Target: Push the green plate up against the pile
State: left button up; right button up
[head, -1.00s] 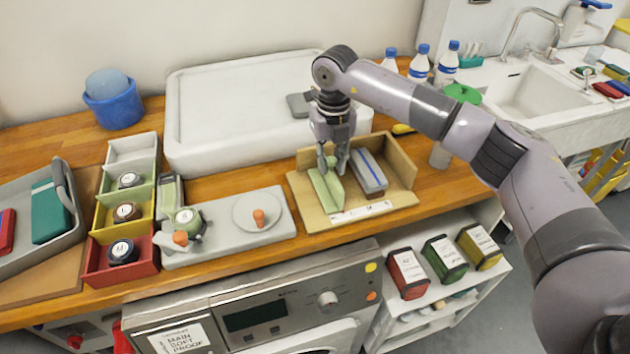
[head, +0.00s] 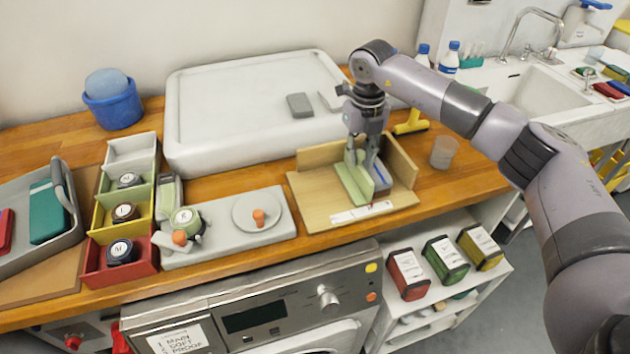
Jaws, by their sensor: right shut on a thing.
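The green plate (head: 350,184) stands on a light wooden tray (head: 310,206) with a low back wall and a right side wall. The pile (head: 383,181), grey with a blue stripe, is just right of the plate and partly hidden by the plate and my gripper. My right gripper (head: 368,175) reaches down from above and is shut on the upper part of the plate. The plate's right face looks very close to the pile; I cannot tell whether they touch. My left gripper is not in view.
A grey board with a round disc (head: 257,212) lies to the left. A yellow tool (head: 411,124) and a clear cup (head: 444,153) are to the right. The tray's left part is bare.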

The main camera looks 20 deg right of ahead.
jog(key=shift+w+d, duration=0.1)
jog(key=shift+d, duration=2)
jog(key=o, duration=0.7)
notch_tip(320, 180, up, 8)
jog(key=p, duration=0.5)
